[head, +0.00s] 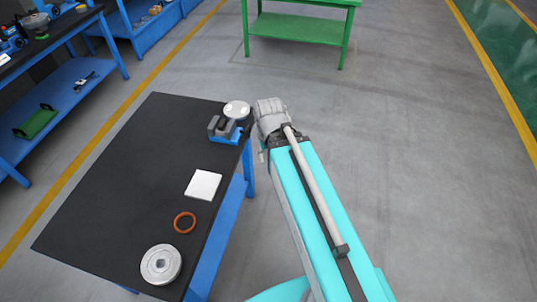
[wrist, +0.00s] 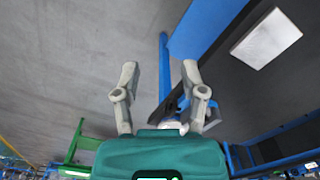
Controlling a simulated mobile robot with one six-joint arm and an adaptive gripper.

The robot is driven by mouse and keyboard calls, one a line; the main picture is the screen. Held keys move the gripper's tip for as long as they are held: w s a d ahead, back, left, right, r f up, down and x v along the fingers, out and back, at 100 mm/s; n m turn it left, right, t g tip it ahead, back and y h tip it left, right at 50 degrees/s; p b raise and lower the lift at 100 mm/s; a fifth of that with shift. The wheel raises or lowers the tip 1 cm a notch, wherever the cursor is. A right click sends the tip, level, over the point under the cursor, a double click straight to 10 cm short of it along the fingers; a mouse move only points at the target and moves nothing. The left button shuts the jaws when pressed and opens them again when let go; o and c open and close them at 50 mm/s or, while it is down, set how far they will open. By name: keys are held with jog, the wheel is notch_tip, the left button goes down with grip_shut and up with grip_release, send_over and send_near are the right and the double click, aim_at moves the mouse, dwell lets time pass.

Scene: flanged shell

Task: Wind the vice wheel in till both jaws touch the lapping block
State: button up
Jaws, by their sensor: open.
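The vice (head: 226,136) stands at the far right corner of the black-topped table in the head view, with a blue base and grey jaws. Its pale round wheel (head: 237,109) is at its far side. A dark gap shows between the jaws; I cannot make out a lapping block or any contact there. My gripper (wrist: 159,72) is open and empty in the wrist view, its two grey fingers spread over floor beside the table edge. In the head view its fingers cannot be made out; my arm's grey end is right of the vice and wheel.
A white square plate (head: 203,184), an orange ring (head: 185,222) and a silver flanged disc (head: 161,264) lie on the black table (head: 110,190). The plate also shows in the wrist view (wrist: 266,38). A green table (head: 300,28) stands behind. Floor on the right is clear.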

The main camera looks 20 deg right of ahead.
jog(key=shift+w, duration=0.1)
jog(key=r+m+p, duration=0.1)
jog(key=m, duration=0.5)
send_over(247, 127)
jog(key=shift+r, duration=0.1)
notch_tip(247, 127, down, 14)
jog(key=b, duration=1.3)
jog(key=shift+b, duration=0.3)
jog(key=shift+r, duration=0.1)
grip_shut()
